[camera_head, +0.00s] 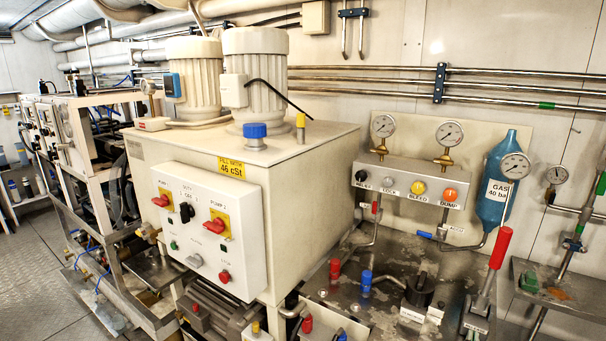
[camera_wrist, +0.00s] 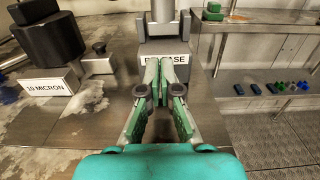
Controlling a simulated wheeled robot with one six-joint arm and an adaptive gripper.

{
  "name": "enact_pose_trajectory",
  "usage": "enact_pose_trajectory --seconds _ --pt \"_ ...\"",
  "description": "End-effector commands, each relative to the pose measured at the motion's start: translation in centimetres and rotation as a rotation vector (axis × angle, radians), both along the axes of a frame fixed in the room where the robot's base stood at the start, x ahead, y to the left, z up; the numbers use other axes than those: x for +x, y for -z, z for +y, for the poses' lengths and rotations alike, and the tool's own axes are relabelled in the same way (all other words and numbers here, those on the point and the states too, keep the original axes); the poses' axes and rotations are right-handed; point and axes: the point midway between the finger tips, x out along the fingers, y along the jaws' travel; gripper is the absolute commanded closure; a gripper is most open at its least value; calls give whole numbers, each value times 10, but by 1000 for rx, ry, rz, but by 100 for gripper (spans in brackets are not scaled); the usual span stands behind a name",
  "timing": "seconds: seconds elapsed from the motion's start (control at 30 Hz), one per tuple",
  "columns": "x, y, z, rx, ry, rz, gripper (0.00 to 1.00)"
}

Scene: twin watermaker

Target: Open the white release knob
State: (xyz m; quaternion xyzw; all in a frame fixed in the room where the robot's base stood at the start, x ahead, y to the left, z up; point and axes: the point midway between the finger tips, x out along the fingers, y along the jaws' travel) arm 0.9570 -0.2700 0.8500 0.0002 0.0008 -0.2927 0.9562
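I cannot make out a white release knob for certain in either view. In the wrist view a grey block (camera_wrist: 146,46) bears a white label (camera_wrist: 180,58) whose visible letters fit "RELEASE". My gripper (camera_wrist: 166,66) is in front of this block and its fingers cover the middle of the label. The green-padded fingers converge, with their tips close together. I cannot tell whether they touch, hold anything or hide a knob. In the head view the red-handled lever (camera_head: 499,248) rises from a grey base (camera_head: 476,308) at lower right; my gripper does not show there.
A black cylinder (camera_wrist: 50,38) with a "10 MICRON" label (camera_wrist: 50,87) stands left in the wrist view. A shelf (camera_wrist: 262,104) with small coloured parts is at right. In the head view a valve panel (camera_head: 408,184) and a blue gas bottle (camera_head: 496,205) stand behind the lever.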

Motion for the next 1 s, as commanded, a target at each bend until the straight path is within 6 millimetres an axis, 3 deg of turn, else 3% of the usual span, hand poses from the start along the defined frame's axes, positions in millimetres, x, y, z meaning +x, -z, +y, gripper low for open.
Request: enact_pose_trajectory --seconds 0.27,0.8,1.0 --pt "-1 -6 2 0 0 0 100" --pt "-43 -7 31 -1 -1 0 100" --pt "-49 -7 35 -1 0 -2 100"
